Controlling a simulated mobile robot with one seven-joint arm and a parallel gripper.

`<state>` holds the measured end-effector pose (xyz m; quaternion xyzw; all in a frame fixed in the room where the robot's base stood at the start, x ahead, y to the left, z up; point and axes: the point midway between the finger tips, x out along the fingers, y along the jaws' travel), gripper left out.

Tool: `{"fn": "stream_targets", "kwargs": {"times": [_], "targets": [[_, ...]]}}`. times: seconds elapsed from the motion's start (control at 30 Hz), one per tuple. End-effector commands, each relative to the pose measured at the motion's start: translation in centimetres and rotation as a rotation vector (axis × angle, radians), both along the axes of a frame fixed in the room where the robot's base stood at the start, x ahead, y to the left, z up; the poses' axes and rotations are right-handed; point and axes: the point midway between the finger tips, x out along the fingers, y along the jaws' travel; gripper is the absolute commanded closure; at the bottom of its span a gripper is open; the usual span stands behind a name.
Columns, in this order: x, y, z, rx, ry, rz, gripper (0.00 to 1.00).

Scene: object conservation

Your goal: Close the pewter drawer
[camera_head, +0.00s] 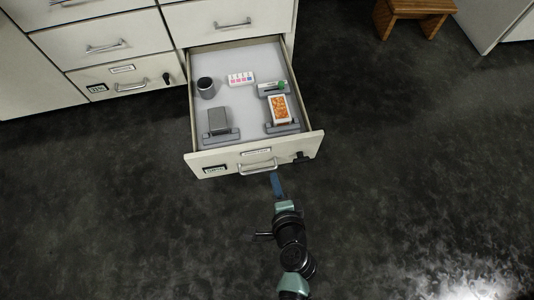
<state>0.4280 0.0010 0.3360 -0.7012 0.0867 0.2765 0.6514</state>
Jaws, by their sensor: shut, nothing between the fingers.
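The pewter drawer (215,162) is pulled far out of the cabinet, its off-white front facing me with a metal handle (258,167) at the middle. Inside lie a dark cup (206,88), a pink-marked card or box (241,79), a grey block on a stand (219,122), a box with orange contents (279,109) and a small green-and-white item (273,88). My gripper (276,182) is in front of the drawer, just below the handle in the picture. It is shut and empty. Whether it touches the front is hard to tell.
Shut drawers (105,47) stand to the left, and another shut drawer (228,17) is above the open one. A wooden stool (413,12) and a white cabinet (491,20) are at the upper right. The dark floor (420,150) is clear to the right.

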Motion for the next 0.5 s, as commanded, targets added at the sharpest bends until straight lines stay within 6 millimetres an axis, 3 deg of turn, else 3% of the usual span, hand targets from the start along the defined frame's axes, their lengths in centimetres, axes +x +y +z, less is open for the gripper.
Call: {"fn": "stream_targets", "kwargs": {"times": [0.3, 0.5], "targets": [[5.9, 1.7, -3.8, 0.000, -0.003, 0.003, 1.00], [8.4, 2.5, -3.3, -0.001, -0.003, 0.002, 1.00]]}}
